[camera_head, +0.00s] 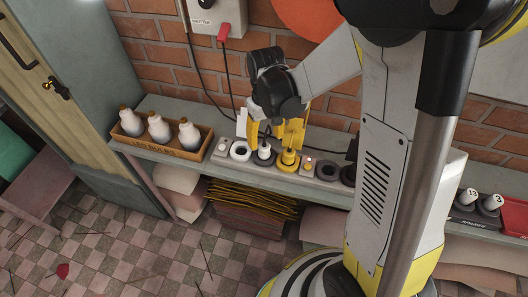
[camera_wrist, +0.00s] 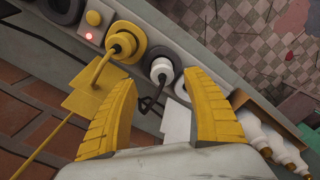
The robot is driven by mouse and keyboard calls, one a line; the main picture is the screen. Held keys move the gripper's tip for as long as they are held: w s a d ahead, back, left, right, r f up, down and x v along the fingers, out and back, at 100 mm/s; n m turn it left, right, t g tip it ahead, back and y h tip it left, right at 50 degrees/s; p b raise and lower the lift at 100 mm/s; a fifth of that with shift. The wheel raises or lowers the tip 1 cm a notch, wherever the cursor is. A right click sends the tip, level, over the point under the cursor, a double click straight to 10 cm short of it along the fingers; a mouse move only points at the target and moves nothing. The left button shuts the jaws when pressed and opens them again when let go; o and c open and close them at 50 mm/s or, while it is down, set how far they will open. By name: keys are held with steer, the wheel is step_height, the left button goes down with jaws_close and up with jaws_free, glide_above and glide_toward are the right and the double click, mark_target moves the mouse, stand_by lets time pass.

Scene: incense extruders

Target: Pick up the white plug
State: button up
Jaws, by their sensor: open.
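The white plug (camera_head: 264,152) sits in a dark round socket on the shelf, between a pale ring on its left and the yellow plug (camera_head: 289,159) on its right. In the wrist view the white plug (camera_wrist: 161,68) shows beyond and between my fingertips, with a bent black wire handle (camera_wrist: 149,104) reaching toward me. My gripper (camera_head: 268,138) is over the row of sockets, its yellow fingers apart. In the wrist view my gripper (camera_wrist: 162,79) is open with nothing held. The yellow plug (camera_wrist: 122,44) also has a bent handle, near the left finger.
A wooden crate (camera_head: 150,141) with several white bottles stands on the shelf at left. A white flat piece (camera_wrist: 177,120) is close to the right finger. A lit red button (camera_wrist: 89,36) is beside the yellow plug. The brick wall is close behind.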

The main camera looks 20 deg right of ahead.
mark_target(264, 145)
steer(key=f+b, duration=0.1)
steer(key=f, duration=0.1)
steer(key=f+b, duration=0.1)
steer(key=f, duration=0.2)
steer(key=shift+w+a, duration=0.15)
steer(key=shift+a, duration=0.05)
steer(key=shift+r, duration=0.15)
steer(key=c, duration=1.3)
steer(key=shift+o, duration=0.2)
